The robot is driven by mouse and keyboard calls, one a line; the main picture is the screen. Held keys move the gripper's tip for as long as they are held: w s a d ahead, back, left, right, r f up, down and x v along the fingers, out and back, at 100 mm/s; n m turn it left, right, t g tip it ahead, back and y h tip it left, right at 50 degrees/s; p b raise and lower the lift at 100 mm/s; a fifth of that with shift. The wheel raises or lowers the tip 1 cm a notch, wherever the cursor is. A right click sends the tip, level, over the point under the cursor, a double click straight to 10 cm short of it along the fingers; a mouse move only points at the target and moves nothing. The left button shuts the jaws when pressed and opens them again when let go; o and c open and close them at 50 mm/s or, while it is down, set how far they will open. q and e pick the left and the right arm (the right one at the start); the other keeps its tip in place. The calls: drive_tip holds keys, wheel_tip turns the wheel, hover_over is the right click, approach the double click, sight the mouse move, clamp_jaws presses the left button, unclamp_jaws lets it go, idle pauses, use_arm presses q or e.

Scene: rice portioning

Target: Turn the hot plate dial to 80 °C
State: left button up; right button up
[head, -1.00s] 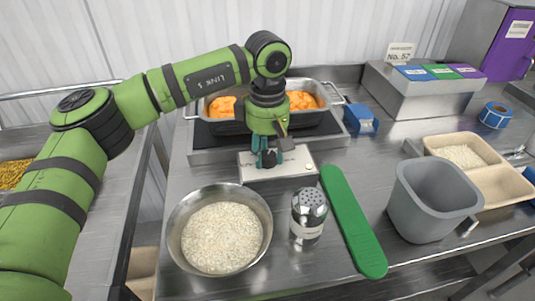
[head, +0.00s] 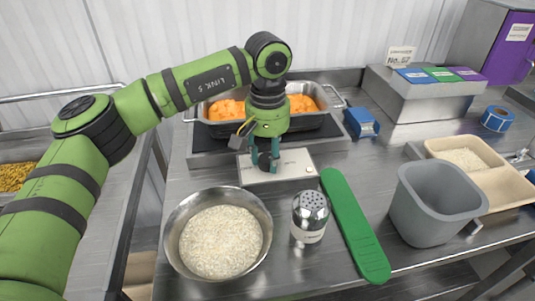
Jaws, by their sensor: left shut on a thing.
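The hot plate's white control panel (head: 293,163) faces up in front of the dark heating surface (head: 210,146). A metal pan with orange food (head: 300,103) stands on the hot plate. My left gripper (head: 265,163) points down at the panel, shut on the dark dial (head: 265,163). The fingers hide most of the dial, and its markings are too small to read. My right gripper is not in view.
A grey bin (head: 433,200) and a beige tray (head: 500,190) are on the right. A blue tape dispenser (head: 362,123) is beside the hot plate.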

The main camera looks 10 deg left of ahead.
sight(268, 158)
use_arm(q)
drive_tip(key=shift+s+f+m, duration=0.2)
drive_tip(key=shift+f+m, duration=0.1)
drive_tip(key=shift+m, duration=0.4)
drive_tip(key=o, duration=1.2)
drive_tip(key=shift+c, duration=0.2)
drive_tip(key=shift+w+r, duration=0.15)
wheel_tip(268, 158, up, 12)
